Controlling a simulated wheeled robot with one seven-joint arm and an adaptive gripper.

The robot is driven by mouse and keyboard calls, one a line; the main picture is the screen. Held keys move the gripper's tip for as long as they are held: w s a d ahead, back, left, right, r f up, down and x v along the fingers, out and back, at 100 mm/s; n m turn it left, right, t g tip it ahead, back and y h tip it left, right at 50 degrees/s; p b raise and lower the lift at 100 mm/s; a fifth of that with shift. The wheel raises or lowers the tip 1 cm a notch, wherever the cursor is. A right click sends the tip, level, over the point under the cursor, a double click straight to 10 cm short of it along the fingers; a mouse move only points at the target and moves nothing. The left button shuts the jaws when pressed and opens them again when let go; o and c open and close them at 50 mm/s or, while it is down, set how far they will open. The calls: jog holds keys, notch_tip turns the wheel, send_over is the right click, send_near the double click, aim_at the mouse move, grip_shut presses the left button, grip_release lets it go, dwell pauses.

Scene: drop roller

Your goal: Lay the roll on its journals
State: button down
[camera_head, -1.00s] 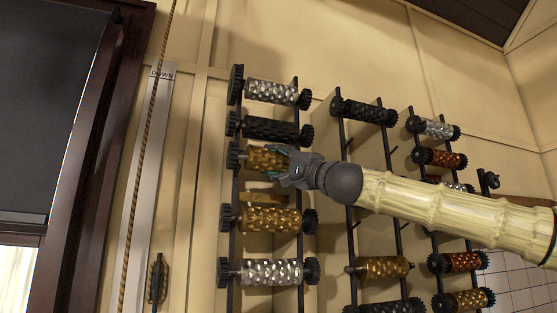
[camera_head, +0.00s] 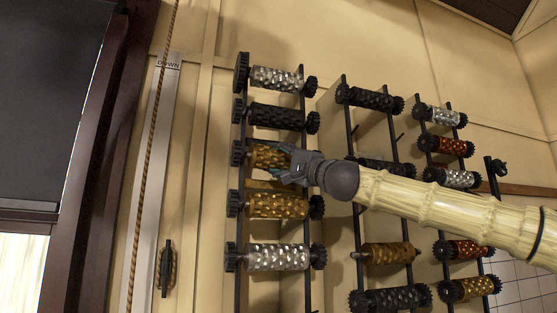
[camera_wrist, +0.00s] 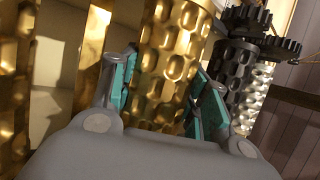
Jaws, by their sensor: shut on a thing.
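The gold embossed roll (camera_head: 263,155) is in the left rack (camera_head: 304,180), third from the top, between a black roll and another gold roll. A black gear (camera_head: 238,154) shows at its left end. My gripper (camera_head: 288,164) is shut on its right part, hiding the right end. In the wrist view the held roll (camera_wrist: 165,65) stands between my teal-padded fingers (camera_wrist: 160,100). The roll lies roughly level and close to the rack's bars. I cannot tell whether its journals touch their supports.
In the left rack, a black roll (camera_head: 277,117) is just above and a gold roll (camera_head: 278,206) below, with a silver roll (camera_head: 278,257) lower. Two more racks of rolls stand to the right, behind my arm. A rope (camera_head: 147,170) hangs at the left.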

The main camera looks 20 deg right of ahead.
jog(key=shift+r, duration=0.1)
jog(key=c, duration=0.6)
grip_release()
jog(key=shift+s, duration=0.1)
jog(key=shift+c, duration=0.2)
jog(key=shift+f, duration=0.2)
jog(key=v, duration=1.2)
jog(key=shift+r, duration=0.15)
